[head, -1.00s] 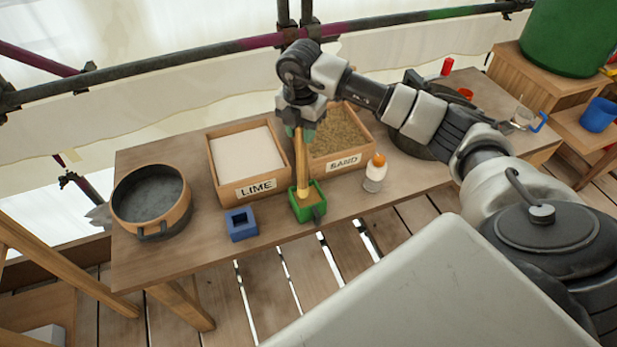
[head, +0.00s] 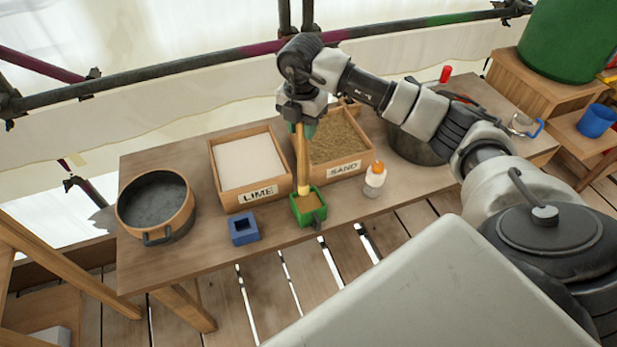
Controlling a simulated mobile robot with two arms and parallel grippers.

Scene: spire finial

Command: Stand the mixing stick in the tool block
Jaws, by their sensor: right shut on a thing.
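The mixing stick (head: 302,160) is a light wooden rod with a yellower lower end. My right gripper (head: 301,125) is shut on its upper part and holds it nearly upright. Its lower end is at the back of a small green box (head: 318,212) with tan material inside. I cannot tell whether the tip touches that material or is just above it. The tool block appears to be the blue block (head: 244,232) with a square opening, on the table left of the green box. My left gripper is not in view.
A wooden tray marked LIME (head: 258,195) and a tray marked SAND (head: 344,169) stand behind. A round dark pan (head: 156,236) is at the left of the table (head: 190,258). A white bottle with an orange cap (head: 374,182) stands right of the green box.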

